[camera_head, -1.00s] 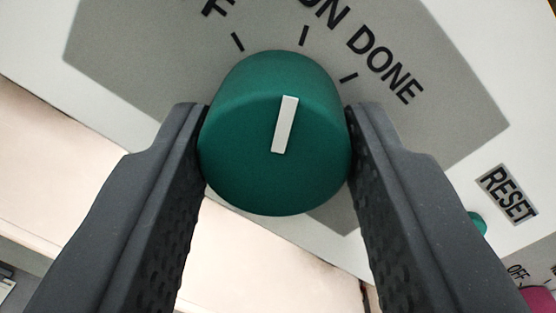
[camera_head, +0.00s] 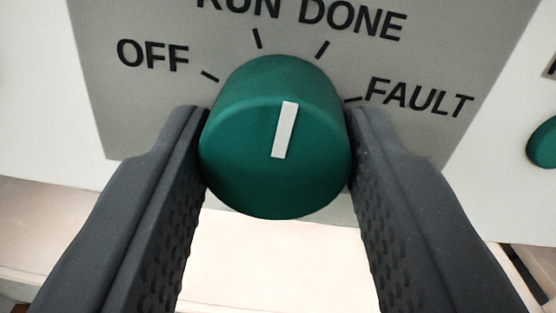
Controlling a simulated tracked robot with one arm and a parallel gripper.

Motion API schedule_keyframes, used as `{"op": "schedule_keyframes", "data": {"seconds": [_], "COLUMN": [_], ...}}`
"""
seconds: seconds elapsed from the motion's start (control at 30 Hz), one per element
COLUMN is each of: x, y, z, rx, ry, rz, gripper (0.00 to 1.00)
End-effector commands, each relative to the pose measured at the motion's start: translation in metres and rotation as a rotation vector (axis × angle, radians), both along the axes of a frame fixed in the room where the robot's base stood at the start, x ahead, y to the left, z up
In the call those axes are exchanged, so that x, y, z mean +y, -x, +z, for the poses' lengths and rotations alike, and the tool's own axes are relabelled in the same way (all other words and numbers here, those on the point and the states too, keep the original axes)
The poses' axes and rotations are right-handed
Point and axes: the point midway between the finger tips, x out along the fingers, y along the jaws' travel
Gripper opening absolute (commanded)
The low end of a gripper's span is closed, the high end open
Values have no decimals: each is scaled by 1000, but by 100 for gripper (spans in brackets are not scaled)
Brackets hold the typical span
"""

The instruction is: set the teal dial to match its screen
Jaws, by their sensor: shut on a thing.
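The teal dial (camera_head: 240,160) fills the middle of the view, a round knob with a white pointer bar on its face. My gripper (camera_head: 277,125) is shut on it, one dark finger against each side. The pointer leans slightly right of straight up, between the RUN (camera_head: 238,6) and DONE (camera_head: 353,18) ticks and nearer the DONE one. OFF (camera_head: 153,55) is printed to the left and FAULT (camera_head: 419,98) to the right. The top of RUN is cut off. The dial's screen is not in view.
The labels are on a grey plate (camera_head: 130,110) on a white panel. Part of another teal control (camera_head: 542,144) shows at the right edge. A pale surface (camera_head: 270,260) shows below the dial, between my fingers.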

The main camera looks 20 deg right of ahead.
Motion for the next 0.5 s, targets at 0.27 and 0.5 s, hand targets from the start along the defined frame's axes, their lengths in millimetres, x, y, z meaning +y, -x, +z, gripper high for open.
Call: {"op": "schedule_keyframes", "data": {"seconds": [0.27, 0.5], "x": [2, 1], "y": [1, 1], "z": [3, 2], "rx": [-77, -133], "ry": [-250, -448], "rz": [3, 1], "gripper": [14, 14]}}
